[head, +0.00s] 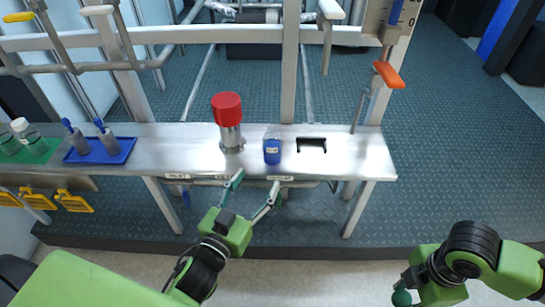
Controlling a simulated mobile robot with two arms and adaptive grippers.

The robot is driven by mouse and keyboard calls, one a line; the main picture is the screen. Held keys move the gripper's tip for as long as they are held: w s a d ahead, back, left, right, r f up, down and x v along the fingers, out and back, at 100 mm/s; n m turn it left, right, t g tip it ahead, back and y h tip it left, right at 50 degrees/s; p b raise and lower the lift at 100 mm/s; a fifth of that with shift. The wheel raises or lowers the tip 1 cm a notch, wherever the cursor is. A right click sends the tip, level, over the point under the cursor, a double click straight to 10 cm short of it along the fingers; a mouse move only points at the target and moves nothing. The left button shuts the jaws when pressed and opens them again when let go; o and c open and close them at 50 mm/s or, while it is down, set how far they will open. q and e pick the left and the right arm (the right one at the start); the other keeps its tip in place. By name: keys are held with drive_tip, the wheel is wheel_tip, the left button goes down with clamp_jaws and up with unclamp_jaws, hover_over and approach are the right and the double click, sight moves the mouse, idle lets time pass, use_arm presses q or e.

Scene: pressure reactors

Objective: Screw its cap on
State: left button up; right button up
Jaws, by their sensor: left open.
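A metal reactor vessel (232,138) with a large red top (227,107) stands upright on the steel bench. Just right of it stands a small clear bottle (272,149) holding blue liquid, with a pale label. I cannot make out a separate cap on the bottle's neck. My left gripper (256,187) is open and empty, its fingers spread at the bench's front edge, in front of the vessel and the bottle and touching neither. My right gripper (402,292) is low at the right, partly cut off by the lower edge, away from the bench.
The bench (358,155) also carries a black bracket (311,145), a blue tray (112,155) with two grey, blue-topped items, and a green tray (37,154) with bottles at the far left. Pipes and an orange-handled valve (388,75) rise behind. The bench's right end is clear.

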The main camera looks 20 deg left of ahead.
sight(268, 154)
drive_tip(key=shift+f, duration=0.4)
use_arm(q)
wheel_tip(268, 154, up, 2)
drive_tip(key=shift+s+r+t, duration=0.1)
drive_tip(key=shift+r+t, duration=0.05)
drive_tip(key=shift+t, duration=0.15)
drive_tip(key=shift+w+d+b, duration=0.2)
drive_tip(key=shift+w, duration=1.5)
drive_tip(key=shift+w+d+b, duration=0.15)
drive_tip(key=shift+w, duration=1.55)
use_arm(e)
drive_tip(key=shift+f, duration=0.2)
use_arm(q)
drive_tip(key=shift+w+f+b, duration=0.2)
drive_tip(key=shift+w+b, duration=0.15)
drive_tip(key=shift+w, duration=2.3)
use_arm(e)
drive_tip(key=shift+f, duration=0.35)
